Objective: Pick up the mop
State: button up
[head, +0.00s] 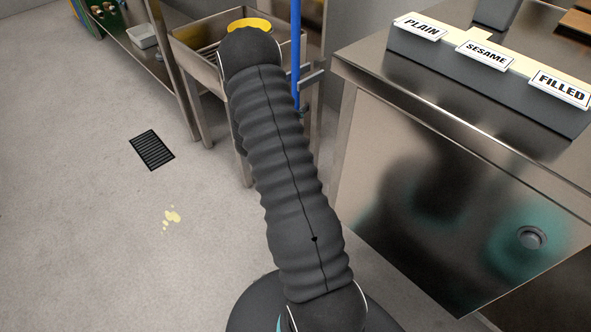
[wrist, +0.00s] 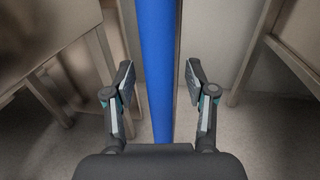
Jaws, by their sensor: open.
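The mop's blue handle (head: 296,45) stands upright near the metal sink stand in the head view, just right of my arm. In the wrist view the blue handle (wrist: 157,70) runs vertically between the two fingers of my gripper (wrist: 160,88). The fingers are spread, with a gap on each side of the handle, the left gap looking narrower. My gripper is open and holds nothing. In the head view my arm hides the gripper. The mop's head is not visible in either view.
A metal sink stand (head: 190,42) is behind my arm. A steel cabinet (head: 400,160) with labelled bins stands close on the right. A floor drain (head: 152,150) and a pale yellow spill (head: 171,217) lie on the open floor at left.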

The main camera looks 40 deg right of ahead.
aim_at(296, 96)
grip_shut()
jog(key=shift+r, duration=0.1)
jog(key=shift+r, duration=1.75)
jog(key=b+v, duration=0.1)
jog(key=v, duration=1.7)
jog(key=shift+s, duration=0.1)
jog(key=shift+s, duration=0.15)
jog(key=s+a+b, duration=0.1)
jog(key=s+a, duration=0.2)
jog(key=s, duration=0.6)
dwell(0.4)
jog(key=shift+s+a, duration=0.1)
